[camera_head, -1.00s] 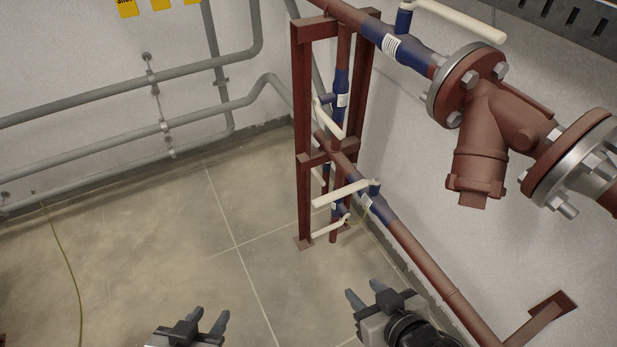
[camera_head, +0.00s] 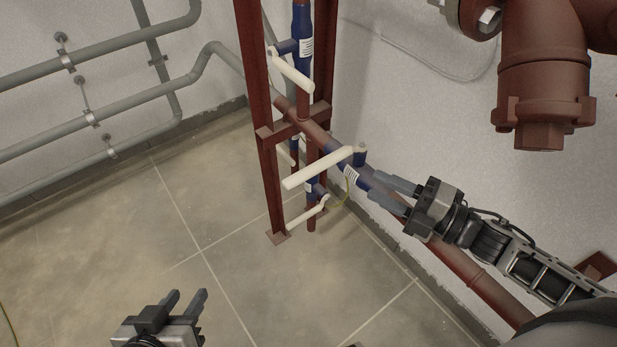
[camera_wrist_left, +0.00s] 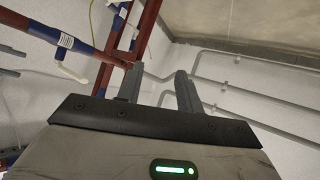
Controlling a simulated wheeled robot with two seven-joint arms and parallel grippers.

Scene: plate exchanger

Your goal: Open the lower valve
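Several blue valves with cream lever handles sit on the red-brown pipes. One handle (camera_head: 318,168) belongs to the valve on the slanting pipe and points left and slightly down from its stem. Below it, a lower handle (camera_head: 306,215) sits near the foot of the red frame, beside a blue valve body (camera_head: 311,189). My right gripper (camera_head: 374,184) is open at the slanting pipe, just right of that valve's stem; contact cannot be told. My left gripper (camera_head: 187,293) is open and empty above the floor, away from the valves. It also shows open in the left wrist view (camera_wrist_left: 157,80).
A red steel frame (camera_head: 267,170) stands around the vertical pipe. A large flanged fitting (camera_head: 543,90) hangs at the upper right. Grey pipes (camera_head: 110,100) run along the left wall. An upper cream handle (camera_head: 293,73) projects near the frame. The floor at left is clear.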

